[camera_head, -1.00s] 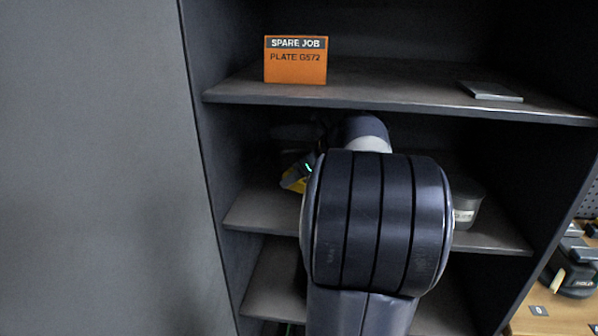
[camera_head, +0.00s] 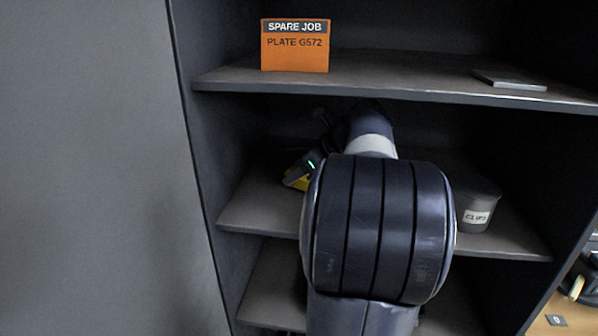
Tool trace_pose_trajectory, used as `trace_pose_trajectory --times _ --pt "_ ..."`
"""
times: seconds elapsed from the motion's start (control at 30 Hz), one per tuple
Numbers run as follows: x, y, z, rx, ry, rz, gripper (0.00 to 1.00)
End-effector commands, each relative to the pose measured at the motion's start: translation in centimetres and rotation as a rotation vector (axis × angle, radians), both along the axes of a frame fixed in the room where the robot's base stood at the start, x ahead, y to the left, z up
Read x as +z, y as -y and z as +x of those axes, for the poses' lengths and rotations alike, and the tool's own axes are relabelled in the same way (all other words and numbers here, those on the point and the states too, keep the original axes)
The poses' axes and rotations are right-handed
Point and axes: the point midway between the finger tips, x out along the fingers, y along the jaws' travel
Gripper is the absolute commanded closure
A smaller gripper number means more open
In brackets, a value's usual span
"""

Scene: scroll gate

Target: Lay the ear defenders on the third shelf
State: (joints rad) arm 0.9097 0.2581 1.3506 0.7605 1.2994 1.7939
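A yellow and dark thing (camera_head: 296,182), perhaps part of the ear defenders, shows at the left on the middle visible shelf (camera_head: 255,212). My arm covers most of it. I cannot tell whether it rests on the shelf or is held. My gripper (camera_head: 312,164) is reached into this shelf space; only a dark part with a small green light shows beside the yellow. Its fingers are hidden behind my arm. I cannot tell from the picture which shelf counts as the third.
The shelf above (camera_head: 400,80) bears an orange box-like sign (camera_head: 295,52) reading "SPARE JOB PLATE G572" and a flat grey plate (camera_head: 509,80). A grey tin (camera_head: 478,206) stands right of my arm. A lower shelf (camera_head: 270,288) shows below. A grey panel (camera_head: 90,170) fills the left.

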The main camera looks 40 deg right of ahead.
Motion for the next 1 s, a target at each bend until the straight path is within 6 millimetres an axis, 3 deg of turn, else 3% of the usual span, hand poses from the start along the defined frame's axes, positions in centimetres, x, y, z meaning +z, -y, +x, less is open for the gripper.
trace_pose_trajectory --times 0.27,0.63,0.77,1.0 --pt "0.0 0.0 0.0 0.0 0.0 0.001 0.38" --pt "0.8 0.2 -0.4 -0.003 0.001 -0.001 0.38" --pt "2.5 0.8 -2.0 -0.004 0.003 -0.002 0.38" --pt "2.4 2.4 -7.1 -0.007 0.001 0.0 0.38"
